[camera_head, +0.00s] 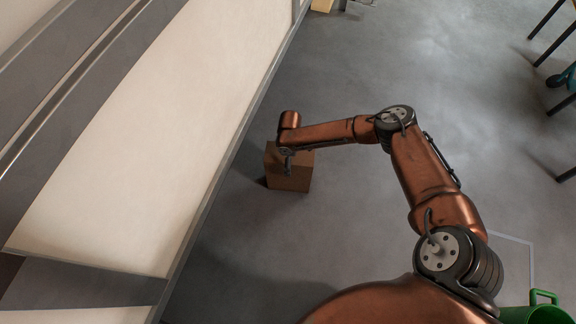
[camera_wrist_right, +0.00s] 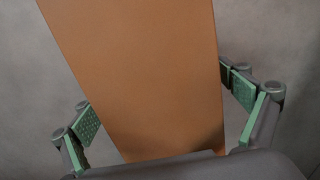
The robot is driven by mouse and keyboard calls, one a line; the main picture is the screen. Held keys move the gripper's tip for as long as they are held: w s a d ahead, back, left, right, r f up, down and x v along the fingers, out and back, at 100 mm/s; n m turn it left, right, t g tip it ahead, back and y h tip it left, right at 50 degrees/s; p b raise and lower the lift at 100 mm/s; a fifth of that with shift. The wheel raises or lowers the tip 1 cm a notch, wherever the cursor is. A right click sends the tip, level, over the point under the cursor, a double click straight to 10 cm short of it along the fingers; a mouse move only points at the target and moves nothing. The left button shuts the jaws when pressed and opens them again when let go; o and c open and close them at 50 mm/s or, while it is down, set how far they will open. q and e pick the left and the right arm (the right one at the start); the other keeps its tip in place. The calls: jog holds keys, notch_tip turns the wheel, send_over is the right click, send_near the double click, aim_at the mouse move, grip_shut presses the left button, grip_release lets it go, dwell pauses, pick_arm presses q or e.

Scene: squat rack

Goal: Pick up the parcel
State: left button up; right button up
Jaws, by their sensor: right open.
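The parcel (camera_head: 290,178) is a brown cardboard box on the grey floor, close to the base of the pale wall. My right gripper (camera_head: 287,160) is over the top of the parcel in the head view and hides part of it. In the right wrist view the parcel (camera_wrist_right: 145,75) fills the middle of the picture, between the two green-padded fingers of my right gripper (camera_wrist_right: 163,112). The fingers are spread, one on each side, and a gap shows by the left pad. Whether the right pad touches the parcel I cannot tell. My left gripper is not in view.
The pale wall (camera_head: 150,150) with its grey skirting runs along the left, close to the parcel. A green bucket (camera_head: 540,312) stands at the lower right. Dark legs (camera_head: 552,45) of furniture show at the right edge. The floor (camera_head: 480,110) between is clear.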

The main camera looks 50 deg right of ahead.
jog(key=shift+c, duration=0.5)
jog(key=c, duration=2.1)
